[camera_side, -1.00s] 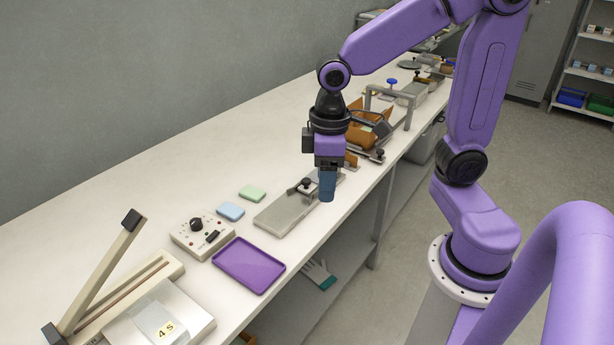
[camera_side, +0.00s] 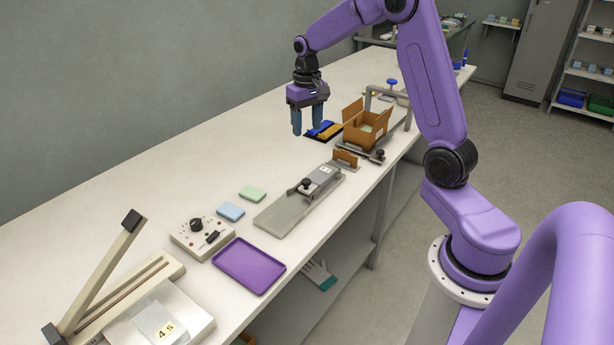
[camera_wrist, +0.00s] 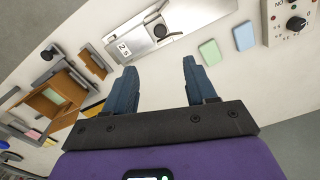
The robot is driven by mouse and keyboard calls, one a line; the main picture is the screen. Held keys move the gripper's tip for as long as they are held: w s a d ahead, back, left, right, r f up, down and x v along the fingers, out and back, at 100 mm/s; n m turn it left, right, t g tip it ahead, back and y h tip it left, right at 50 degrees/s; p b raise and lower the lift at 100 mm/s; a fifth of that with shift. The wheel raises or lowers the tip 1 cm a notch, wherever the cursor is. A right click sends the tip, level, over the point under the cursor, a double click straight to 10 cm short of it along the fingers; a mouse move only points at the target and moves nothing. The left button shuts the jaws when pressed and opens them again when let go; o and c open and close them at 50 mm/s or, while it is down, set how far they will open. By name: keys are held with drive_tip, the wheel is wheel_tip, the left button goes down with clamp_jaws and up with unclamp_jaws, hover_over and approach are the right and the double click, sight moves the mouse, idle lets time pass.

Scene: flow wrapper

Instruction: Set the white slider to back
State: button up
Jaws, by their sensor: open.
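I cannot make out a white slider for certain in either view. My gripper (camera_side: 307,122) is open and empty above the far part of the bench, pointing down. It also shows in the wrist view (camera_wrist: 160,72), with two blue fingers apart and bare bench between them. A long grey metal guide (camera_side: 283,213) with a black knob (camera_side: 306,183) and a small white label lies nearer in the side view. The label plate (camera_wrist: 123,48) shows in the wrist view. A dark flat piece with blue and yellow parts (camera_side: 326,130) lies just right of my fingers.
An open cardboard box (camera_side: 362,130) stands right of my gripper. A control box (camera_side: 202,236) with a knob, blue and green blocks (camera_side: 252,193), a purple tray (camera_side: 249,265) and a long-armed sealer (camera_side: 110,270) are nearer. The bench along the wall is clear.

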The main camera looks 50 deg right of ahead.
sight(307, 181)
wheel_tip(307, 181, down, 17)
drive_tip(key=shift+f, duration=0.15)
idle(0.5)
drive_tip(key=shift+a, duration=0.1)
clamp_jaws()
